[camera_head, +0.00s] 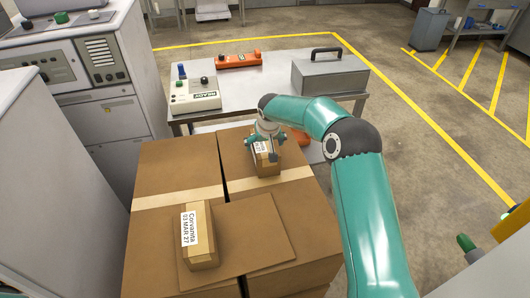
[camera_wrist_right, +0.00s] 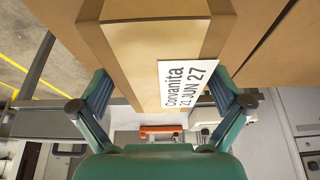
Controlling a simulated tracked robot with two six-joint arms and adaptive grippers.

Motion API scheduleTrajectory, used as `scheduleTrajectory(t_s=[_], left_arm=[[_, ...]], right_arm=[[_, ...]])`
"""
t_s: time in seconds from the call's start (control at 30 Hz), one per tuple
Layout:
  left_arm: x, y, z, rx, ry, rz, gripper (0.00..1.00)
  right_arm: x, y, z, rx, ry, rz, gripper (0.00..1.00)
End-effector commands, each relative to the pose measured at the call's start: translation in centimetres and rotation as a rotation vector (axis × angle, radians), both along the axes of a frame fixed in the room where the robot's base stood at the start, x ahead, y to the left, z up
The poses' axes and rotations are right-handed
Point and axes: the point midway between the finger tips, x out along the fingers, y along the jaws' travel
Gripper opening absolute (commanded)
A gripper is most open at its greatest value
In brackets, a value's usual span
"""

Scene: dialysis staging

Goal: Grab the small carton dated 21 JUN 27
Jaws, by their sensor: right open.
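A small brown carton (camera_head: 267,165) with a white label stands on the far part of the large boxes. In the right wrist view the carton (camera_wrist_right: 135,55) fills the upper middle. My right gripper (camera_head: 268,142) is over the carton's far end in the head view. In the wrist view its open fingers (camera_wrist_right: 163,92) lie on either side of the carton, with a gap visible.
Behind the large boxes (camera_head: 170,170), a metal table (camera_head: 265,85) holds a grey case (camera_head: 330,75), an orange device (camera_head: 238,60) and a white device (camera_head: 194,95).

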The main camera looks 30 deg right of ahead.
Motion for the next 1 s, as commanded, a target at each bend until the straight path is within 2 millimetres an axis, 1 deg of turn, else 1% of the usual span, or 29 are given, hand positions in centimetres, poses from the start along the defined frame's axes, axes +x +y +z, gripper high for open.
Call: scheduleTrajectory(t_s=[0.23, 0.6, 0.63, 0.87, 0.9, 0.97, 1.0], left_arm=[[0.00, -0.01, -0.46, 0.000, 0.000, 0.000, 0.00], [0.00, 0.00, -0.50, 0.000, 0.000, 0.000, 0.00], [0.00, 0.00, -0.50, 0.000, 0.000, 0.000, 0.00], [0.00, 0.00, -0.50, 0.000, 0.000, 0.000, 0.00], [0.00, 0.00, -0.50, 0.000, 0.000, 0.000, 0.00], [0.00, 0.00, -0.50, 0.000, 0.000, 0.000, 0.00], [0.00, 0.00, -0.50, 0.000, 0.000, 0.000, 0.00]], right_arm=[[0.02, 0.04, -0.27, 0.000, -0.001, 0.000, 1.00], [0.04, 0.07, -0.27, 0.001, 0.000, 0.001, 1.00], [0.04, 0.07, -0.27, 0.001, 0.000, 0.001, 0.98], [0.04, 0.09, -0.30, 0.001, 0.000, 0.001, 0.60], [0.04, 0.10, -0.30, 0.001, 0.000, 0.001, 0.53], [0.04, 0.10, -0.30, 0.001, 0.000, 0.001, 0.43], [0.05, 0.10, -0.31, 0.001, 0.000, 0.001, 0.37]])
